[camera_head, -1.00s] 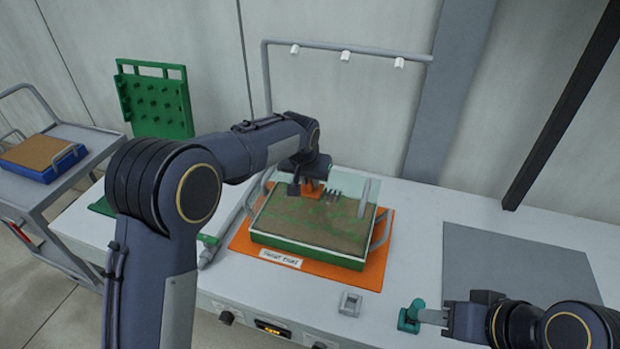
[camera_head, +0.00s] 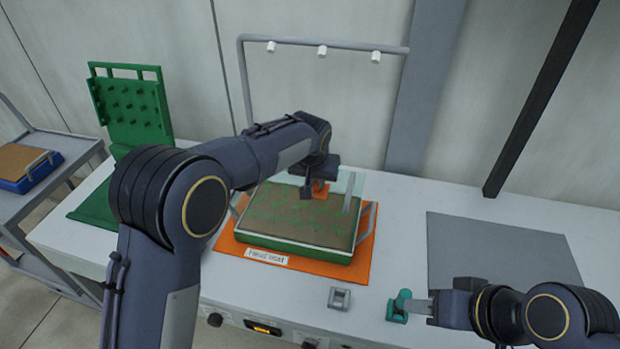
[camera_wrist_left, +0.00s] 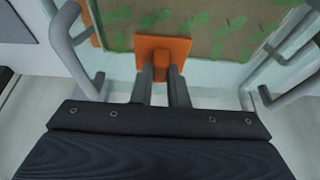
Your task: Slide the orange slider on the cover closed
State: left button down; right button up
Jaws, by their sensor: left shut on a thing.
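The orange slider (camera_head: 320,189) sits on the clear cover (camera_head: 357,181) at the back of the green tray (camera_head: 300,247). My left gripper (camera_head: 314,191) is at the slider, and its arm reaches over the tray's back left. In the left wrist view, my left gripper's two fingers (camera_wrist_left: 162,78) are shut on the raised knob of the orange slider (camera_wrist_left: 163,47). The dark slots of the cover do not show. My right gripper (camera_head: 418,307) is at a teal fitting (camera_head: 398,305) by the table's front edge; whether it grips it is unclear.
The tray stands on an orange mat (camera_head: 365,255), with grey handles (camera_head: 368,218) at its sides. A grey pipe frame (camera_head: 243,85) rises behind. A green pegboard (camera_head: 130,108) stands at the left, and a grey mat (camera_head: 500,250) lies bare at the right.

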aim_at(313, 201)
pick_arm(q)
jog(key=c, duration=1.4)
grip_release()
jog(key=d+b+v, duration=0.1)
jog(key=v, duration=0.6)
jog(key=shift+s+a+r, duration=0.2)
jog(key=shift+a+r, duration=0.2)
jog(key=shift+a, duration=0.15)
